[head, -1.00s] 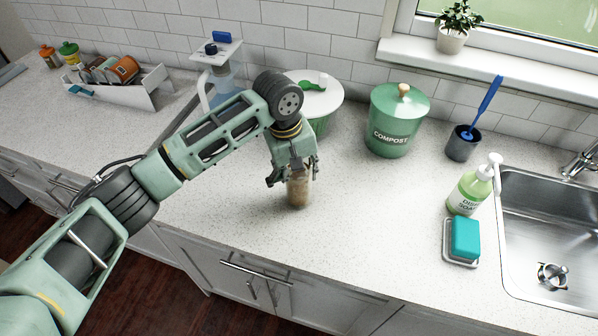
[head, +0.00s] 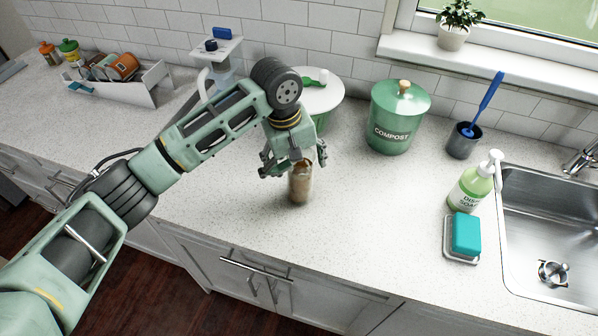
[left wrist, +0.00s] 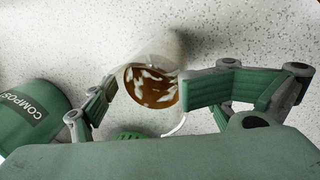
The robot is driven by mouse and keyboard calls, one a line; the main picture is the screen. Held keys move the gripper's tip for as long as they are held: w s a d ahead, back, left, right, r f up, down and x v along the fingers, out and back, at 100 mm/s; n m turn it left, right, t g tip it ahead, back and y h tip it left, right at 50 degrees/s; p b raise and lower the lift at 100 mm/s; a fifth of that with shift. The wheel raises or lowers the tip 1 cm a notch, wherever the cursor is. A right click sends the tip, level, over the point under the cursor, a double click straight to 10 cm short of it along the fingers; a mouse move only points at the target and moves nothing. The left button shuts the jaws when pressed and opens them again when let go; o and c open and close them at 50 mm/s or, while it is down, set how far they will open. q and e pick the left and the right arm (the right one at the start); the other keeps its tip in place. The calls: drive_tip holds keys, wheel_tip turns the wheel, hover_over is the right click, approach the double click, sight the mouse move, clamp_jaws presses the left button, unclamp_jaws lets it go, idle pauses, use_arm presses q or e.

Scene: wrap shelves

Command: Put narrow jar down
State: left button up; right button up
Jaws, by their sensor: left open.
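The narrow jar (head: 300,186) stands upright on the speckled counter, near its front edge, with brownish contents. My left gripper (head: 294,164) is open just above the jar, its fingers spread to either side of the jar's top. In the left wrist view the jar (left wrist: 152,87) shows from above, between the spread fingers of the gripper (left wrist: 150,98) and apart from them. My right gripper is not in view.
Behind the gripper is a green bin with a white lid (head: 318,96). A green compost bin (head: 392,130) stands to the right. Farther right are a soap bottle (head: 470,187), a teal sponge (head: 466,234) and the sink (head: 550,230). The counter between jar and sponge is clear.

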use_arm(q)
wheel_tip(320, 180, up, 10)
drive_tip(key=a+b, duration=0.1)
drive_tip(key=b, duration=0.1)
drive_tip(key=shift+a, duration=0.25)
drive_tip(key=shift+s, duration=0.1)
